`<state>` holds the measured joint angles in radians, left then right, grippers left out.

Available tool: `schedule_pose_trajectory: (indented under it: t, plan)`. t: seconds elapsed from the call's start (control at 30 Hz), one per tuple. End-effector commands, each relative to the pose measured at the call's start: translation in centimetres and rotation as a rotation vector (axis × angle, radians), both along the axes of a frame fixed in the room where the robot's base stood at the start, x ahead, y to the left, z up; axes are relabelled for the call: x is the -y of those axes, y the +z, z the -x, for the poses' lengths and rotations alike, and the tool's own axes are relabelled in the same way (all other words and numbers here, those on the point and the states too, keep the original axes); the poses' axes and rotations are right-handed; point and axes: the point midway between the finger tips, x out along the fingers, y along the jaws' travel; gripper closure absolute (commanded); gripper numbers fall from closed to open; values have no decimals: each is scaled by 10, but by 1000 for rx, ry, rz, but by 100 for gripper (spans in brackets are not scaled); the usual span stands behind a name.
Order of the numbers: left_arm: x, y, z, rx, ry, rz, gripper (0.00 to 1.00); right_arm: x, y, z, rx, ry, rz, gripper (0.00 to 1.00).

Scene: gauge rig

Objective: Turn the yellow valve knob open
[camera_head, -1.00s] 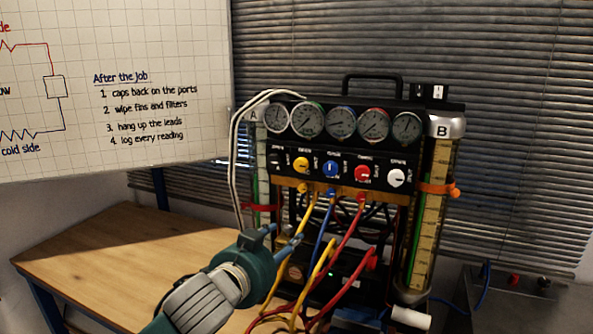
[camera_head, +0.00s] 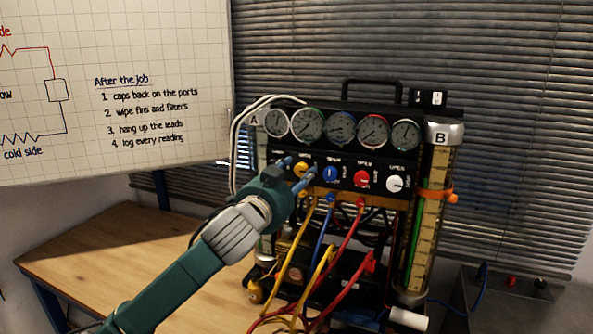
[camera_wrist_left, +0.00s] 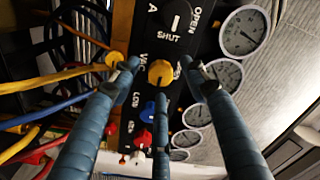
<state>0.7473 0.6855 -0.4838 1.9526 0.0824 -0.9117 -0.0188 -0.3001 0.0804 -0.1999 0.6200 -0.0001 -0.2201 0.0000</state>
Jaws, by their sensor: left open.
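The yellow valve knob (camera_head: 300,170) sits on the black panel of the gauge rig, left of the blue knob (camera_head: 330,173). In the left wrist view the yellow knob (camera_wrist_left: 160,72) shows between the fingertips. My left gripper (camera_head: 300,170) is open, its blue fingers reaching toward the panel at the yellow knob. In the left wrist view the fingers of my left gripper (camera_wrist_left: 160,75) stand around the knob with gaps; I cannot tell whether any touches it. My right gripper is not in view.
A red knob (camera_head: 362,179) and a white knob (camera_head: 395,184) continue the row. Several gauges (camera_head: 341,125) sit above. Yellow, blue and red hoses (camera_head: 345,240) hang below the panel. The wooden table (camera_head: 110,260) is bare at left; a whiteboard (camera_head: 150,120) stands behind.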

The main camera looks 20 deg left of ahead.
Motion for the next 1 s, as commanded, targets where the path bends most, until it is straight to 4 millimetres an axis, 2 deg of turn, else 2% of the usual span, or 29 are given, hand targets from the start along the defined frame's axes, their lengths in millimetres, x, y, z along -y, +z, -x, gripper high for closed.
schedule_pose_trajectory:
  t: [0.1, 0.37, 0.5, 0.6, 1.0]
  plan:
    - [1, 0, -6, 1, -1, 0, 55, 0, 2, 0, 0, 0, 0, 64]
    - [1, 0, -7, 1, -1, -1, 55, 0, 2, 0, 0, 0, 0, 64]
    - [1, 0, -6, 1, -1, -1, 83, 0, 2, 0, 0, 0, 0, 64]
    - [0, 0, -6, 0, 0, -1, 100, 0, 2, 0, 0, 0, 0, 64]
    - [0, -2, -6, -4, 1, 43, 100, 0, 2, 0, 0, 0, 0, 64]
